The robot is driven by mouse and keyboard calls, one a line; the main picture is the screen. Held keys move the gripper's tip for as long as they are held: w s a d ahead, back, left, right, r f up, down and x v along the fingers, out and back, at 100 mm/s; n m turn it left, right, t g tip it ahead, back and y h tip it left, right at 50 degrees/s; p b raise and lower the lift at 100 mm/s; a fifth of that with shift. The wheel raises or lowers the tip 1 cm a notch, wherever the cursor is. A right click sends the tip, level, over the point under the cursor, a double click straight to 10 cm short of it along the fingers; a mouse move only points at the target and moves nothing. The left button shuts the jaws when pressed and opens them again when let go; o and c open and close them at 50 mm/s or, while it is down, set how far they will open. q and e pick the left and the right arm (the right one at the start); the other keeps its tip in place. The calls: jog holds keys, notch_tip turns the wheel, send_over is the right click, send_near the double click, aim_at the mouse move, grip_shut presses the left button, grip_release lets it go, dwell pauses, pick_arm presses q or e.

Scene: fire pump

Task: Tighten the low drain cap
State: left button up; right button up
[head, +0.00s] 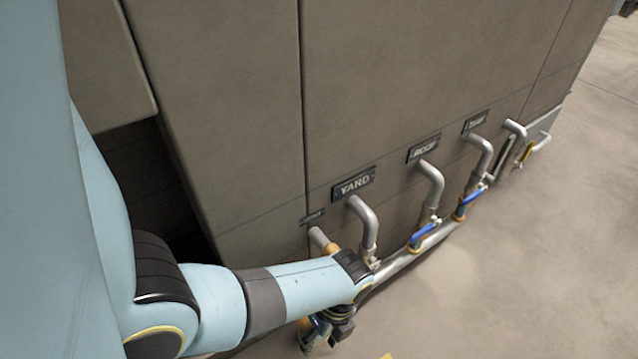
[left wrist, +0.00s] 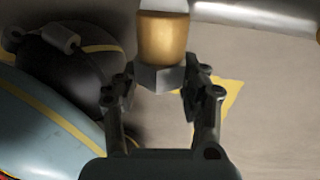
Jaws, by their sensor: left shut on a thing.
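In the left wrist view the drain cap (left wrist: 157,80) is a grey, hex-sided piece at the end of a brass-coloured fitting (left wrist: 162,38). My left gripper (left wrist: 158,88) has one finger on each side of the cap and is shut on it. In the head view my left gripper (head: 328,328) is low, below the pipes, close to the floor. My forearm and wrist hide the cap there. My right gripper is in neither view.
A large grey-brown cabinet wall (head: 400,80) stands behind. Bent pipes run down to a low grey pipe (head: 407,258) with blue-handled valves (head: 425,233). Signs read YARD (head: 353,184) and ROOF (head: 424,148). Open floor (head: 530,280) lies at the right.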

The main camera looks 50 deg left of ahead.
pick_arm(q)
jog(key=o, duration=1.2)
jog(key=v, duration=0.3)
jog(key=s+v, duration=0.1)
jog(key=v, duration=0.2)
jog(key=s+v, duration=0.1)
jog(key=v, duration=0.2)
jog(key=shift+s+a+r, duration=0.1)
jog(key=shift+s+r, duration=0.05)
jog(key=shift+r, duration=0.5)
